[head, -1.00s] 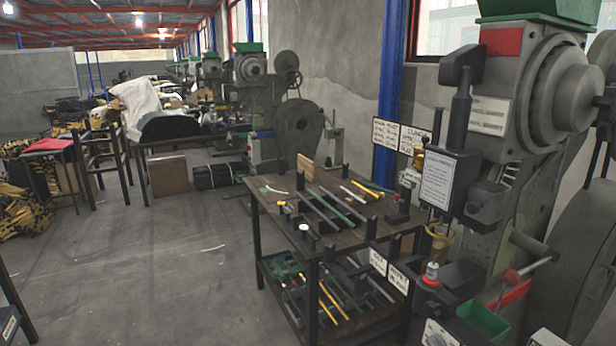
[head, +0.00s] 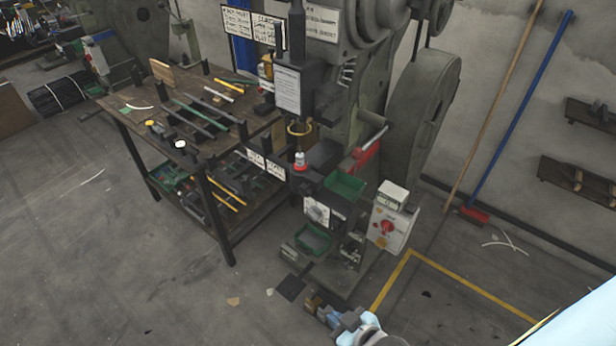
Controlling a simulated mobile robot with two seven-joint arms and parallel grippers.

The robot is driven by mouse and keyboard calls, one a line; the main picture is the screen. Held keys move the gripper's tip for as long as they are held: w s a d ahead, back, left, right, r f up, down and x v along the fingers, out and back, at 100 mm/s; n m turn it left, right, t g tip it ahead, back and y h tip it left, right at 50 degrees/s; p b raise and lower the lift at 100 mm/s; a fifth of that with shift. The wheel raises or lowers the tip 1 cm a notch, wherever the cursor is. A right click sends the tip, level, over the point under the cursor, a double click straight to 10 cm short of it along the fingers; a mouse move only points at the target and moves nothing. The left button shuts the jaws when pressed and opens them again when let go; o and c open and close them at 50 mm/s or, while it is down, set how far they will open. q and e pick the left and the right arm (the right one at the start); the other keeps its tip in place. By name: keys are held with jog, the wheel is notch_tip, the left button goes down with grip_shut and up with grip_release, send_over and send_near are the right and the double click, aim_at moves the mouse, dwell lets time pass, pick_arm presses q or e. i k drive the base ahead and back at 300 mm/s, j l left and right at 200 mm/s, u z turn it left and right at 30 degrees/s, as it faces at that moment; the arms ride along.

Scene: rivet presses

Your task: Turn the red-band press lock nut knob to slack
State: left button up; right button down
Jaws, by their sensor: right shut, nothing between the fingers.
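The grey-green rivet press (head: 345,90) stands right of the workbench. A small white cylinder with a red ring (head: 300,162) sits on its lower arm, below the dark ram block (head: 294,92). A red part (head: 367,153) shows on its right flank, beside a pale lever. I cannot tell which part is the lock nut knob. My right gripper (head: 318,306) is shut and empty at the bottom edge, in front of the press foot and well apart from it. My left gripper is not in view.
The workbench (head: 130,110) with rods and tools stands left of the press. A white control box with a red button (head: 390,228) stands at the press's right. A broom (head: 472,214) leans on the wall. The floor at left is clear.

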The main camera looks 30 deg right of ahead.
aim_at(336, 225)
jog(key=z, duration=1.05)
jog(key=i+j+z, duration=0.1)
jog(key=j+z, duration=0.35)
jog(key=i+j+z, duration=0.1)
jog(key=j+z, duration=0.15)
jog(key=z, duration=0.15)
jog(key=j+z, duration=0.3)
jog(key=j, duration=1.85)
jog(key=j+z, duration=0.1)
jog(key=j, duration=1)
jog(key=k, duration=0.05)
